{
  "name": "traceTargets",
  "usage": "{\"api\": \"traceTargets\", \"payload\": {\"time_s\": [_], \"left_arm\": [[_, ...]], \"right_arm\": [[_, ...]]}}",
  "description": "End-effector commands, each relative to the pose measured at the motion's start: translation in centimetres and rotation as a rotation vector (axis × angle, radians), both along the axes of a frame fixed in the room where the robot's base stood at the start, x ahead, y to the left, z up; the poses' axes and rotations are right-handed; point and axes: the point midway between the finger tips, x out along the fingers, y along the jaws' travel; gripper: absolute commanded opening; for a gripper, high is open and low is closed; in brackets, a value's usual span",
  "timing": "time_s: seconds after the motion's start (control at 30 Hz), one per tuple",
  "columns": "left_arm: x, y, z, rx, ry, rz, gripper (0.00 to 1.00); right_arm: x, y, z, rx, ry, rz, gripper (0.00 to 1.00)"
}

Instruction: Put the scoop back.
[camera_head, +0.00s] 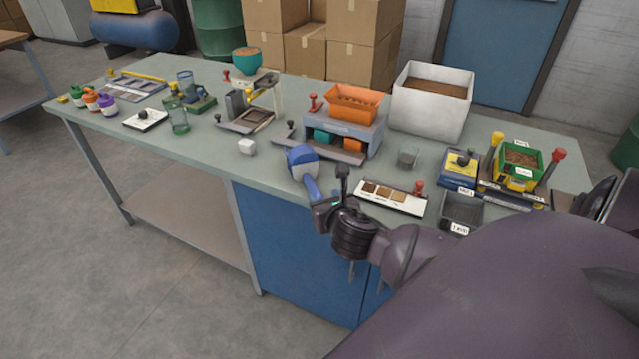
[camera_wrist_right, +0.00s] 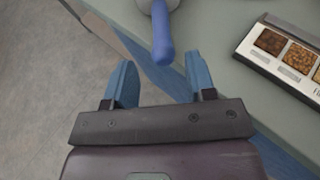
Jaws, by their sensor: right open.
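The blue scoop (camera_head: 302,160) lies on the bench near its front edge, left of the sample card. Its handle points toward the front edge and me. In the right wrist view the tip of the scoop's handle (camera_wrist_right: 162,42) is between the blue fingertips, with a gap on each side. My right gripper (camera_head: 330,190) is open and empty at the handle end; it also shows in the right wrist view (camera_wrist_right: 162,68). A white bin (camera_head: 430,115) of brown grain stands behind, to the right. My left gripper is not in view.
The white sample card (camera_head: 392,197) lies right of the gripper, with a dark tray (camera_head: 462,208) beyond it. A grey machine with an orange hopper (camera_head: 353,100) stands behind the scoop. The bench front between cube and scoop is clear.

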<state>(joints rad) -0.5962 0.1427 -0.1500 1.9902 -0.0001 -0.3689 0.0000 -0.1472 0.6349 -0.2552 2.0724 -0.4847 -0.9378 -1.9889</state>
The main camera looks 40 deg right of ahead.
Motion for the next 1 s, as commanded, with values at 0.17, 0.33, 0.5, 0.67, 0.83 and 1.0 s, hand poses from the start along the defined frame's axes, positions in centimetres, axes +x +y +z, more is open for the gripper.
{"api": "traceTargets", "payload": {"time_s": [0.17,0.33,0.5,0.67,0.83,1.0], "left_arm": [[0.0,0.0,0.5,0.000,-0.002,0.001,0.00],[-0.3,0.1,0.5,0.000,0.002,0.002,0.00],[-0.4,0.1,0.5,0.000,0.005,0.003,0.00],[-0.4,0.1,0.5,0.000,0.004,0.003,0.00],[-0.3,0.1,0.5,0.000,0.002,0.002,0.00],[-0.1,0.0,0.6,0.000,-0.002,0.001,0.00]], "right_arm": [[-2.5,1.1,1.0,0.002,0.000,0.001,0.51],[-3.8,1.6,1.5,0.001,0.000,0.000,0.51],[-4.5,2.0,0.6,0.094,-0.010,-0.021,0.51],[-5.9,3.3,-2.5,0.428,-0.050,-0.110,0.51],[-7.9,5.1,-6.1,0.894,-0.111,-0.276,0.51],[-10.1,7.0,-9.1,1.353,-0.183,-0.487,0.51]]}}
